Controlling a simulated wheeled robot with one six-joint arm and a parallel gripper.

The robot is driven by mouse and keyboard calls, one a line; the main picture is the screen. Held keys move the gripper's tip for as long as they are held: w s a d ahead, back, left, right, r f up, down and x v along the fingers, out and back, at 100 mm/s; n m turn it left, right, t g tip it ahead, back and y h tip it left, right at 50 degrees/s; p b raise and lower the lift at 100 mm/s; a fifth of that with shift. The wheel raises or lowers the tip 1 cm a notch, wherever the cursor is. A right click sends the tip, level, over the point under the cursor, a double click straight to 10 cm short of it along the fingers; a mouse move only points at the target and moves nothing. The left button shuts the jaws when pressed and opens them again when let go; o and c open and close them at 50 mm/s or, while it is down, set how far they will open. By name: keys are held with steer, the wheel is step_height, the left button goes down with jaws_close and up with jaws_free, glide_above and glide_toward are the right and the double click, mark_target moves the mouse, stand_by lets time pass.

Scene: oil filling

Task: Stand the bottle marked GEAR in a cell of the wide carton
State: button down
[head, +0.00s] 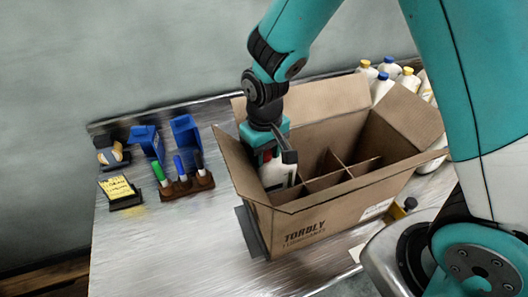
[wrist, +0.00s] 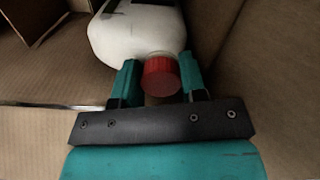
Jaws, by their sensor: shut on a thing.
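My gripper (wrist: 161,80) is shut on a white bottle with a red cap (wrist: 162,75), holding it at the cap and neck. In the head view the white bottle (head: 277,172) is inside the left end of the wide brown carton (head: 318,222), below my gripper (head: 268,150). The carton stands open, with cardboard dividers (head: 325,180) forming cells. The bottle's lower part is hidden behind the carton's front wall. I cannot read a GEAR mark in either view, nor tell whether the bottle touches the cell floor.
Several white bottles with yellow and blue caps (head: 388,68) stand behind the carton at the right. A marker holder (head: 188,188), blue boxes (head: 186,131), a yellow note pad (head: 118,190) and a tape dispenser (head: 110,156) lie left. The metal table (head: 165,255) is clear at front left.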

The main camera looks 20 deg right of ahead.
steer(key=shift+f+b, duration=0.4)
steer(key=shift+f, duration=0.15)
steer(key=c, duration=0.6)
jaws_free()
